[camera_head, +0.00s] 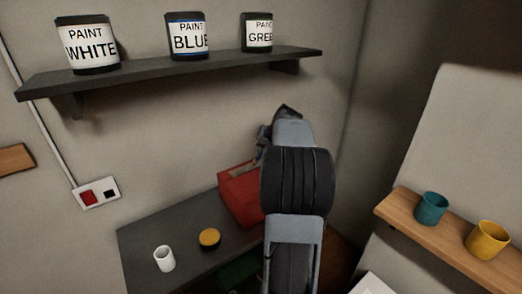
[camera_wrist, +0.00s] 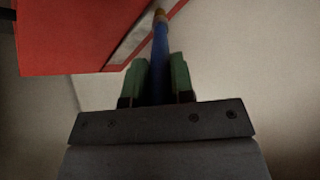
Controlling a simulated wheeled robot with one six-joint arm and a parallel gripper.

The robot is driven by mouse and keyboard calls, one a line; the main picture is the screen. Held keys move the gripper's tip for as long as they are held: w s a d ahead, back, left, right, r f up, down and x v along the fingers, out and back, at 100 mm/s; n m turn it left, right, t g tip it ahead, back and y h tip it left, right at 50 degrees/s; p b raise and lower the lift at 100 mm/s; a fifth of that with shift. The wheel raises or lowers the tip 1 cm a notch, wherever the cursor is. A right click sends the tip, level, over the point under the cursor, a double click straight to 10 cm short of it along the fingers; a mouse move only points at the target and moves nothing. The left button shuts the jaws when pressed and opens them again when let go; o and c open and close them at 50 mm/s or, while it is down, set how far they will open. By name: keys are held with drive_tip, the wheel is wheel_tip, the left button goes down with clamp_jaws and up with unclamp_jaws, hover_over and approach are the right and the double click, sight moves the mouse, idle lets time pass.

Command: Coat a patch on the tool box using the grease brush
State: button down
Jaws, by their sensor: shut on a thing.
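The red tool box (camera_head: 238,198) stands on the dark counter by the wall, partly hidden behind my arm. It fills the upper left of the wrist view (camera_wrist: 70,35). A pale grey area (camera_wrist: 128,47) with a red border shows along its edge there; I cannot tell whether it is the patch. My gripper (camera_wrist: 158,78) is shut on the blue handle of the grease brush (camera_wrist: 160,48). The brush points away from me, its orange-brown end (camera_wrist: 159,15) close to the box edge; I cannot tell whether they touch. My arm mostly hides the gripper in the head view.
A round dark container with a yellow top (camera_head: 209,237) and a white cup (camera_head: 164,258) stand on the counter (camera_head: 145,235) left of the box. A shelf (camera_head: 170,69) with paint cans hangs above. A wooden shelf (camera_head: 440,238) with teal and yellow cups is at right.

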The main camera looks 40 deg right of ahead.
drive_tip(key=s+d+p, duration=0.2)
drive_tip(key=d+p, duration=0.4)
drive_tip(key=d, duration=0.8)
drive_tip(key=shift+d, duration=0.2)
idle(0.9)
drive_tip(key=shift+f, duration=0.15)
drive_tip(key=w+a+b, duration=0.3)
drive_tip(key=a+b, duration=1)
drive_tip(key=a, duration=1.1)
drive_tip(key=shift+w+a, duration=0.15)
drive_tip(key=shift+a, duration=0.1)
idle(1.6)
